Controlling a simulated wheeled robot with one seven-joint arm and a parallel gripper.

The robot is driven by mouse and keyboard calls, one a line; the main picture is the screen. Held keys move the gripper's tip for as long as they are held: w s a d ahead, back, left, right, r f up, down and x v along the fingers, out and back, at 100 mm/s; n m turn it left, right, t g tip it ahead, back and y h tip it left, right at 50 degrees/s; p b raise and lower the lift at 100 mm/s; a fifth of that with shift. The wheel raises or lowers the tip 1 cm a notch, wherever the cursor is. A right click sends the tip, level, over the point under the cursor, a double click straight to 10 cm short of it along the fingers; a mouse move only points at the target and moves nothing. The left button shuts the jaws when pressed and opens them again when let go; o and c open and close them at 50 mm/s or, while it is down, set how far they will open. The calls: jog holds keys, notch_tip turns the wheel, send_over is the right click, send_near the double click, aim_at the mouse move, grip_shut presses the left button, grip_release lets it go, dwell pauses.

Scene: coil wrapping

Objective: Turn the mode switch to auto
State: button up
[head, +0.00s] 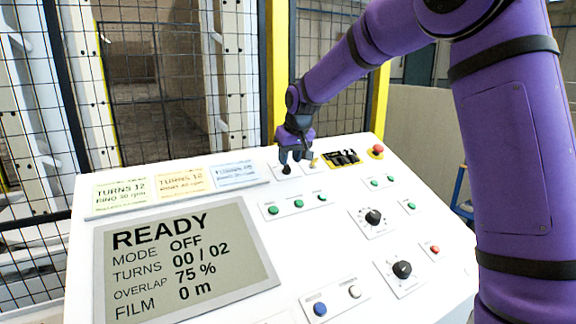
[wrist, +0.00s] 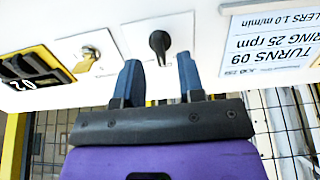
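The mode switch, a black rotary knob on a white plate (wrist: 160,42), is at the top middle of the wrist view, and its label cannot be read. In the head view the black knob (head: 286,169) shows at the back edge of the panel, just below my gripper (head: 296,157). In the wrist view my gripper (wrist: 159,62) is open, with its two blue fingers apart and nothing between them. The knob lies ahead of the gap between the fingertips, and I see no contact. The display (head: 185,262) reads READY, MODE OFF, TURNS 00/02.
A key switch (wrist: 88,55) sits beside the knob, with a yellow-black counter (head: 342,158) and a red button (head: 376,150) further right in the head view. Label cards (head: 180,181) lie left. Two larger knobs and several coloured buttons cover the panel. A mesh fence (head: 150,90) stands behind.

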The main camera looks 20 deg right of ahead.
aim_at(288, 165)
jog(key=shift+x, duration=1.6)
jog(key=c, duration=0.6)
jog(key=shift+m, duration=0.3)
jog(key=m, duration=0.3)
jog(key=shift+m, duration=2.6)
